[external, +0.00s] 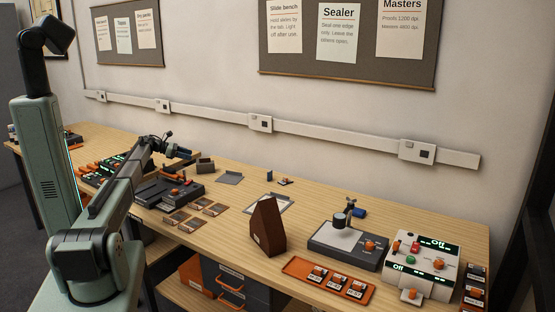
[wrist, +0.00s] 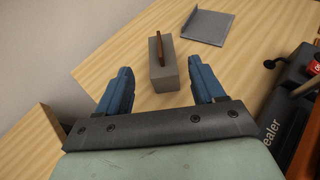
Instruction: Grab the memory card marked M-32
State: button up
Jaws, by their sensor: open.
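An orange tray (external: 290,265) near the front edge of the bench holds a row of small dark cards with orange parts and white labels, such as this labelled card (external: 336,283). The labels are too small to read surely, so I cannot tell which is M-32. More labelled dark items (external: 475,273) stand at the far right. My gripper (external: 183,153) is above the left part of the bench, well away from the tray. In the wrist view its blue fingers (wrist: 160,72) are apart, with a grey block (wrist: 163,75) showing beyond and between them. The orange tray is not clearly identifiable there.
A black machine marked Sealer (wrist: 285,115) lies at the right of the wrist view. A brown wedge-shaped holder (external: 267,228), a grey machine (external: 345,245) and a white control box (external: 422,262) stand near the tray. A flat grey tray (external: 229,178) lies towards the wall.

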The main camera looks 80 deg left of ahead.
jog(key=w+d+r+m+g+h, duration=0.25)
jog(key=w+d, duration=0.65)
jog(key=w, duration=0.8)
jog(key=w+d+r+m+g+h, duration=0.1)
jog(key=w+d+r+m, duration=0.25)
jog(key=w+d, duration=0.85)
jog(key=w+d+r+m+g+h, duration=0.1)
jog(key=w+d+r+m+g, duration=0.3)
jog(key=w, duration=1.7)
jog(key=n+g+y, duration=0.1)
jog(key=g+y, duration=0.4)
jog(key=g, duration=0.1)
send_over(270, 181)
jog(key=shift+h, duration=0.25)
notch_tip(270, 181, down, 12)
jog(key=shift+w+a+r, duration=0.1)
jog(key=shift+a, duration=0.05)
jog(key=shift+a+f, duration=0.2)
jog(key=shift+f, duration=1.2)
jog(key=shift+a+f, duration=0.15)
jog(key=shift+f, duration=1.25)
